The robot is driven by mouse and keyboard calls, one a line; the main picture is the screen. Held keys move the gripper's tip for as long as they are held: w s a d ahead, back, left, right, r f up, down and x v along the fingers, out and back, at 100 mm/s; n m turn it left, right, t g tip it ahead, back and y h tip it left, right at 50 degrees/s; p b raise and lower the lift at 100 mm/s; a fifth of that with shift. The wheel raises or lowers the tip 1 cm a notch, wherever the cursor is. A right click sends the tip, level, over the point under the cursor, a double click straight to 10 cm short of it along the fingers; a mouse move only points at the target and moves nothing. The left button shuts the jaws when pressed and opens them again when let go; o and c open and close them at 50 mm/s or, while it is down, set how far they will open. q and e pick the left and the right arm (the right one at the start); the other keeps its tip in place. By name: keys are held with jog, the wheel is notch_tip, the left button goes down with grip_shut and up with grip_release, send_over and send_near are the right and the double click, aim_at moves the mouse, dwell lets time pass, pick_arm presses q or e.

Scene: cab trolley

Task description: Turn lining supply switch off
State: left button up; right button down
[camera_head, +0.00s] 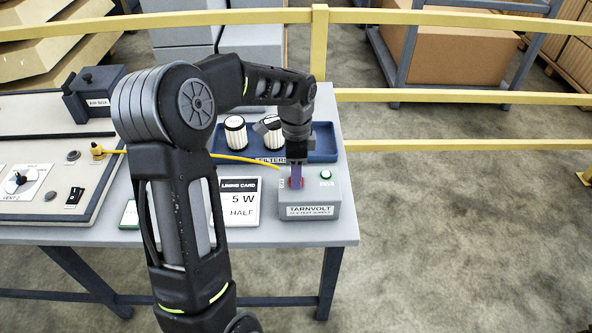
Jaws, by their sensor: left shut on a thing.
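The grey supply box (333,207), labelled TARNVOLT, stands near the right end of the table. A small green lamp or button (326,175) is on its top at the right. A red switch (296,184) shows at the top left of the box, mostly covered by my gripper. My left gripper (296,178) points straight down onto it, with its fingers shut on it. The switch's position cannot be made out. My right gripper is not in view.
A blue tray (323,142) with white filters (236,133) lies behind. A yellow cable (245,159) runs toward the box. A panel with switches (50,190) is at left. Yellow rails (450,96) stand beyond.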

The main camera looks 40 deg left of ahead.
pick_arm(q)
jog(key=shift+n, duration=0.4)
jog(key=n+b, duration=0.1)
jog(key=n, duration=0.7)
jog(key=shift+n, duration=0.3)
jog(key=n, duration=0.4)
jog(key=shift+b, duration=0.3)
jog(key=n, duration=0.4)
jog(key=shift+n, duration=0.3)
jog(key=o, duration=1.4)
jog(key=shift+r, duration=3.95)
